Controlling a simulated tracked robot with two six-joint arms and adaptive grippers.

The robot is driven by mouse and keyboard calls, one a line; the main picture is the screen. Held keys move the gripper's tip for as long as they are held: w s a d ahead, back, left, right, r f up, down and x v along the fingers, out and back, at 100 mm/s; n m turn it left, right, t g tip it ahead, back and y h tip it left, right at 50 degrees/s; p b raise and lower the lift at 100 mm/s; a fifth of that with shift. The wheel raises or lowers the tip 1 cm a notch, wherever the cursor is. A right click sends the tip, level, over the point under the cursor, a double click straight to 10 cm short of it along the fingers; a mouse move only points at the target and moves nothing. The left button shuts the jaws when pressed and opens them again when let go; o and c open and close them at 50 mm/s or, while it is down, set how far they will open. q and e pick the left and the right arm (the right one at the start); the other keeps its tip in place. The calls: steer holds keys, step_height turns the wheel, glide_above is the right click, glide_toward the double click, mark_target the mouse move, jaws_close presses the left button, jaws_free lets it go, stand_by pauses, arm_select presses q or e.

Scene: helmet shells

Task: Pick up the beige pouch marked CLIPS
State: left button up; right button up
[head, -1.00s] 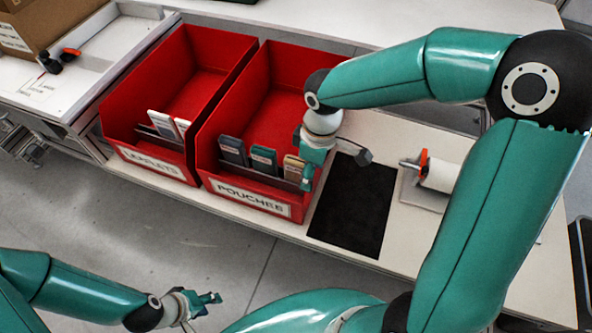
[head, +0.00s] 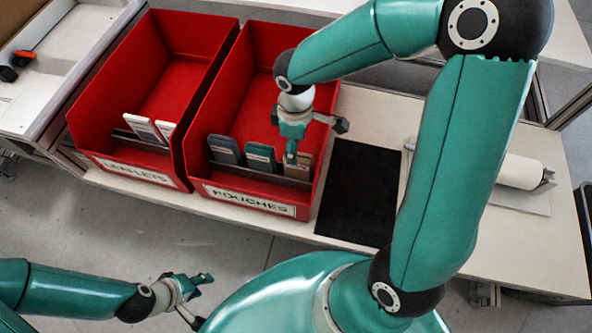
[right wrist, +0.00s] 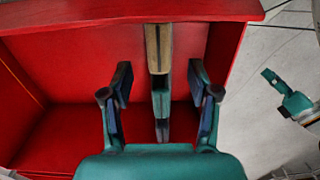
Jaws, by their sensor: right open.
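The beige pouch (head: 302,167) stands on edge at the right end of the pouch row in the red bin labelled POUCHES (head: 250,199). Its marking is not readable. My right gripper (head: 316,141) is open over that end of the row, partly covering the pouch. In the right wrist view, the beige pouch (right wrist: 158,45) is seen edge-on, in line with the gap between the fingers (right wrist: 160,88), with no finger visibly closed on it. My left gripper (head: 203,297) is open and empty over the floor, away from the bins.
A dark blue-grey pouch (head: 224,149) and a green pouch (head: 261,157) stand left of the beige one. A red LEAFLETS bin (head: 130,171) adjoins on the left. A black mat (head: 357,194) lies clear to the right, with a white roll (head: 520,171) beyond.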

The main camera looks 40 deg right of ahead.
mark_target(298, 165)
steer(key=f, duration=0.3)
steer(key=f+b, duration=0.1)
steer(key=f, duration=0.5)
steer(key=shift+s+d+f+b, duration=0.2)
steer(key=shift+s+d+b, duration=0.05)
steer(key=shift+b, duration=0.1)
jaws_close()
